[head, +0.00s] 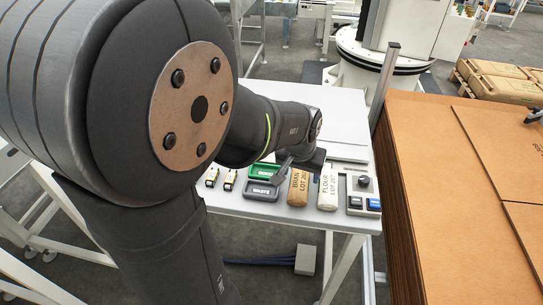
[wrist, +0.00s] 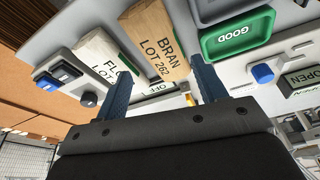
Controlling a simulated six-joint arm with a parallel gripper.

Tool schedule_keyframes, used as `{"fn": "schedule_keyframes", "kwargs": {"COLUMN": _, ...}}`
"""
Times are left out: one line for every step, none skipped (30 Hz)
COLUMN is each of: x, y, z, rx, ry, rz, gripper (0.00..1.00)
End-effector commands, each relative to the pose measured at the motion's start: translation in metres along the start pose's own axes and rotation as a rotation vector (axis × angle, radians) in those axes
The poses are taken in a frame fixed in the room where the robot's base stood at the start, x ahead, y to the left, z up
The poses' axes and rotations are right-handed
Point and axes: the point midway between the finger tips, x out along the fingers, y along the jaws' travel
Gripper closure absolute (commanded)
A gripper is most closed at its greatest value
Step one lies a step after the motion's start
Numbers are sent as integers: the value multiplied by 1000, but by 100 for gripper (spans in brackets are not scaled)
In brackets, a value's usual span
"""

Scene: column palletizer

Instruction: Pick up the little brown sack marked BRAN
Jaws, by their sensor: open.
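The brown sack marked BRAN LOT 262 (wrist: 152,40) lies on the white table. In the head view it also shows (head: 299,190), between the WASTE tray and the FLOUR sack. My gripper (wrist: 162,72) is open and empty. In the wrist view its two blue fingers are spread, with the near end of the BRAN sack showing between and beyond their tips. In the head view my gripper (head: 285,170) is dark and partly hidden by my arm, close to the sack's upper end. I cannot tell how high it is above the sack.
A paler FLOUR sack (head: 328,188) lies close beside it. On the other side are a green GOOD tray (head: 265,171) and a grey WASTE tray (head: 260,191). A button box (head: 363,195) stands at the right. Stacked brown cardboard (head: 455,190) rises right of the table.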

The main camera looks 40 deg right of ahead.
Motion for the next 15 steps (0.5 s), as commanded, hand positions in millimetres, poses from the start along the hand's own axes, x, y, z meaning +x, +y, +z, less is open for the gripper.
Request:
{"fn": "schedule_keyframes", "kwargs": {"x": 3, "y": 0, "z": 0, "rx": 0, "ry": -1, "rz": 0, "gripper": 35}}
{"fn": "schedule_keyframes", "kwargs": {"x": 4, "y": 0, "z": 0, "rx": 0, "ry": -1, "rz": 0, "gripper": 35}}
{"fn": "schedule_keyframes", "kwargs": {"x": 5, "y": 0, "z": 0, "rx": 0, "ry": -2, "rz": 0, "gripper": 35}}
{"fn": "schedule_keyframes", "kwargs": {"x": 7, "y": 0, "z": 1, "rx": 0, "ry": -2, "rz": 0, "gripper": 35}}
{"fn": "schedule_keyframes", "kwargs": {"x": 9, "y": -1, "z": 1, "rx": 0, "ry": -2, "rz": 0, "gripper": 35}}
{"fn": "schedule_keyframes", "kwargs": {"x": 13, "y": -1, "z": 1, "rx": 0, "ry": -2, "rz": 0, "gripper": 35}}
{"fn": "schedule_keyframes", "kwargs": {"x": 17, "y": -2, "z": 2, "rx": 0, "ry": -3, "rz": 0, "gripper": 35}}
{"fn": "schedule_keyframes", "kwargs": {"x": 22, "y": -2, "z": 2, "rx": 0, "ry": -5, "rz": -1, "gripper": 35}}
{"fn": "schedule_keyframes", "kwargs": {"x": 28, "y": -3, "z": 2, "rx": -1, "ry": -4, "rz": -1, "gripper": 35}}
{"fn": "schedule_keyframes", "kwargs": {"x": 32, "y": -3, "z": 3, "rx": -1, "ry": -5, "rz": -1, "gripper": 35}}
{"fn": "schedule_keyframes", "kwargs": {"x": 37, "y": -4, "z": 3, "rx": 0, "ry": -4, "rz": -1, "gripper": 35}}
{"fn": "schedule_keyframes", "kwargs": {"x": 41, "y": -4, "z": 3, "rx": 0, "ry": -4, "rz": 0, "gripper": 35}}
{"fn": "schedule_keyframes", "kwargs": {"x": 44, "y": -4, "z": 3, "rx": 0, "ry": -4, "rz": 0, "gripper": 35}}
{"fn": "schedule_keyframes", "kwargs": {"x": 47, "y": -4, "z": 3, "rx": 0, "ry": -3, "rz": 0, "gripper": 35}}
{"fn": "schedule_keyframes", "kwargs": {"x": 50, "y": -3, "z": 3, "rx": 0, "ry": -2, "rz": 0, "gripper": 35}}
